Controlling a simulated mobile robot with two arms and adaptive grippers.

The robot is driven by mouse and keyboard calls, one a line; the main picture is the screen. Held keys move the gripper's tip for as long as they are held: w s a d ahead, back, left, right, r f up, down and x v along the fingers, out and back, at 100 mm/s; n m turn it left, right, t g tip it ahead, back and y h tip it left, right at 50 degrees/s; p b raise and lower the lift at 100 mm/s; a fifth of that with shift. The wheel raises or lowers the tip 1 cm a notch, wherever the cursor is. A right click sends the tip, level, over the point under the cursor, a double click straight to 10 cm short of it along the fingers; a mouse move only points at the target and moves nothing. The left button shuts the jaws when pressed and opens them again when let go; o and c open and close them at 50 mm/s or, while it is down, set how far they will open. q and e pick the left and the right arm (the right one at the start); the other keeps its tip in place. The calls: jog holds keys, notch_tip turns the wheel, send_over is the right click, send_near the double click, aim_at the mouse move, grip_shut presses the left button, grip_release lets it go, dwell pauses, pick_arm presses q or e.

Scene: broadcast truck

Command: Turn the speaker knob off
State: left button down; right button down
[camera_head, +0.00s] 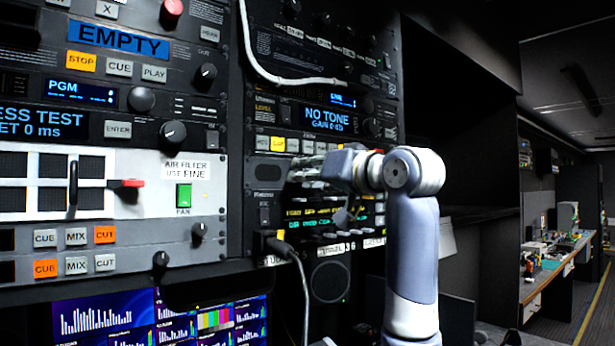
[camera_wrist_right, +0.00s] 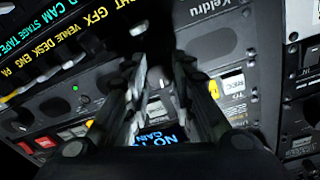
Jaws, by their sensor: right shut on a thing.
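My right gripper (camera_head: 341,212) reaches in from the right to the intercom panel (camera_head: 264,215) in the dark rack, above a round speaker grille (camera_head: 330,282). In the right wrist view, the two dark fingers of my right gripper (camera_wrist_right: 154,62) converge at the panel face, shut on a small dark part, apparently the speaker knob (camera_wrist_right: 152,42). The fingers and shadow mostly hide this part, so its pointer and setting cannot be read. In the head view, the gripper and wrist cover that spot. My left gripper is not in view.
A "NO TONE" display (camera_head: 327,119) and lit buttons (camera_head: 278,144) sit just above. Monitors (camera_head: 160,322) are below left. Free aisle room and a workbench (camera_head: 550,265) lie to the right.

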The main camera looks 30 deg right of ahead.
jog(key=shift+f+n+g+y+p, duration=0.15)
jog(key=shift+n+y+p, duration=0.25)
jog(key=shift+n+p, duration=5.1)
jog(key=shift+f+n+g+y+p, duration=0.25)
jog(key=shift+n+p, duration=1.4)
jog(key=shift+n, duration=7.55)
jog(key=shift+r, duration=0.15)
